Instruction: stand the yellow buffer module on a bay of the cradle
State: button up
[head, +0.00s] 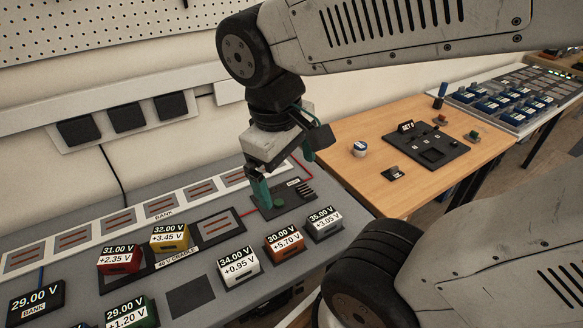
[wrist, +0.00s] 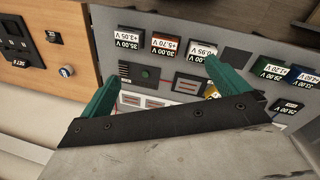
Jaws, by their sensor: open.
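The yellow buffer module (head: 170,238), labelled 32.00 V and +3.45 V, stands upright on the middle part of the dark cradle (head: 203,247). In the wrist view, only a bit of yellow (wrist: 211,91) shows behind a finger. The red module (head: 118,259) stands to its left on the cradle. The framed bay (head: 222,224) to its right is empty. My gripper (head: 264,195), with teal fingers, is open and empty. It is above the small panel with a green button, right of and apart from the yellow module. In the wrist view its fingers (wrist: 163,68) are wide apart.
White (head: 239,267), orange (head: 284,247) and dark grey (head: 323,224) modules stand in front on the grey bench. A green module (head: 131,312) is at the front left. The white bank strip (head: 117,221) runs behind the cradle. A wooden table (head: 350,130) adjoins at right.

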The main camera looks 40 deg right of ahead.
jog(key=shift+s+a+r+m+t+y, duration=0.25)
jog(key=shift+s+r+m+t+y, duration=0.1)
jog(key=shift+s+r+m+y, duration=0.15)
jog(key=shift+s+a+r+m+t+y, duration=0.25)
jog(key=shift+s+r+m+t+y, duration=0.15)
jog(key=shift+s+m, duration=0.1)
